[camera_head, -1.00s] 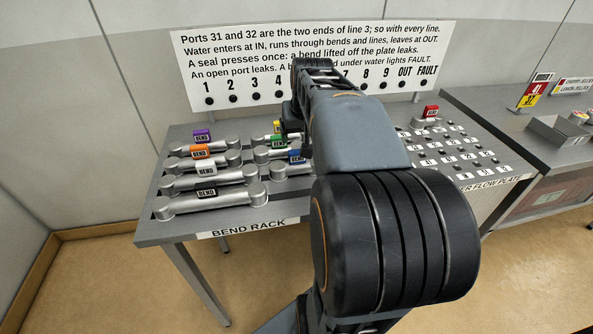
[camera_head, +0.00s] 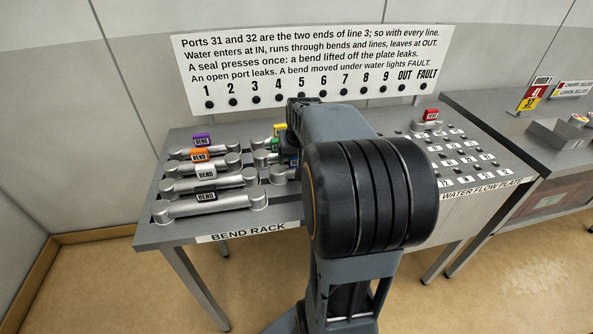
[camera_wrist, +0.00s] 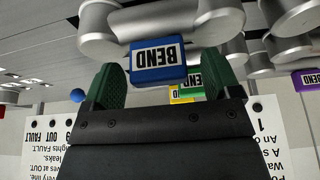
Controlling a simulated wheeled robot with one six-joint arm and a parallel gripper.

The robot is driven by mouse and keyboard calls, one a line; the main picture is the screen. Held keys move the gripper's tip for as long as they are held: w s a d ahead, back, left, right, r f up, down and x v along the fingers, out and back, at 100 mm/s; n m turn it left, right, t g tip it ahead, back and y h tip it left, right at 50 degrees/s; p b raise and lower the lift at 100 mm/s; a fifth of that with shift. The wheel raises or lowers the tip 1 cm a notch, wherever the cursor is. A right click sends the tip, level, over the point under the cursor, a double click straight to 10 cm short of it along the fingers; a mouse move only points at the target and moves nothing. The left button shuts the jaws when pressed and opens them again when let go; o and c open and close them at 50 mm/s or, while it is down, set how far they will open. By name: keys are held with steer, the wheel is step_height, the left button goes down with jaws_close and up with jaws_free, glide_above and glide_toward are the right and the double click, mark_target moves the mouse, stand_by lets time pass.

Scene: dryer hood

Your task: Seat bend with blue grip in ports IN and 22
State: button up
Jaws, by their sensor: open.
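The bend with the blue grip (camera_head: 293,160) lies on the bend rack in the head view, largely hidden by my arm. In the wrist view its blue grip (camera_wrist: 157,62), marked BEND upside down, sits between the green fingers of my gripper (camera_wrist: 160,74). The gripper is open, with a gap showing beside the grip. The bend's silver pipe (camera_wrist: 175,14) runs across the top of that view. The water flow plate (camera_head: 450,170) is at the right in the head view, partly behind my arm. Ports IN and 22 cannot be made out.
Bends with purple, orange, white and black grips lie on the bend rack (camera_head: 240,225) at the left. Green (camera_wrist: 188,83) and yellow grips are close to the blue one. A red-grip bend (camera_head: 431,115) stands at the plate's back. A sign board (camera_head: 315,65) rises behind.

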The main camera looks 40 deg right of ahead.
steer(key=c, duration=1.5)
